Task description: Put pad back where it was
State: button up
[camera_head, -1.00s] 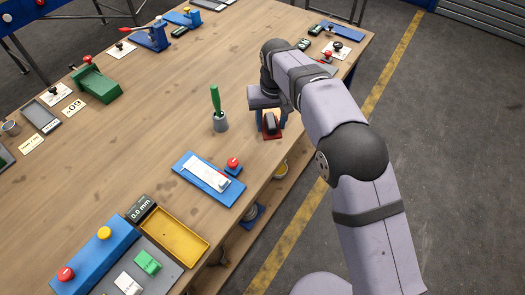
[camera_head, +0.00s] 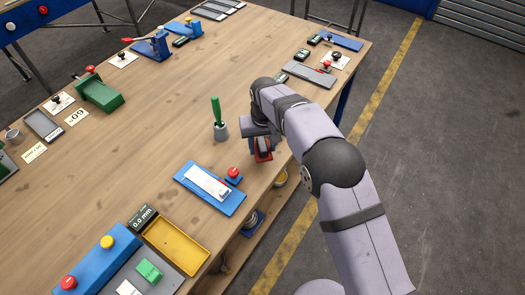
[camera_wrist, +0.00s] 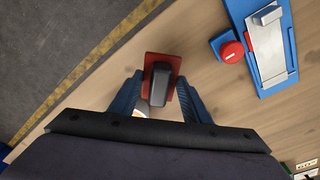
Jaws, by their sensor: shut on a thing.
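The pad is a red plate with a dark grey block on top. In the wrist view the pad (camera_wrist: 161,84) sits between the two blue fingers of my gripper (camera_wrist: 160,100), which is shut on it. In the head view the pad (camera_head: 263,156) shows under my gripper (camera_head: 260,146), near the table's right edge. I cannot tell whether its underside touches the wood.
A blue plate (camera_head: 193,198) with a white-and-grey strip and a red knob (camera_head: 233,172) lies to the lower left. A grey cup (camera_head: 221,131) with a green-handled tool stands to the left. A yellow tray (camera_head: 176,246) is nearer.

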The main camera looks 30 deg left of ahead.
aim_at(263, 154)
jog(key=shift+f+p, duration=0.7)
jog(key=shift+f, duration=1.15)
jog(key=shift+f, duration=0.1)
jog(key=shift+f, duration=0.15)
jog(key=o, duration=0.9)
jog(key=shift+o, duration=0.2)
jog(key=r+b, duration=0.1)
jog(key=r, duration=0.3)
jog(key=r+b, duration=0.1)
jog(key=r, duration=0.3)
jog(key=s+d+r+b, duration=0.1)
jog(key=r, duration=0.3)
jog(key=shift+r, duration=0.25)
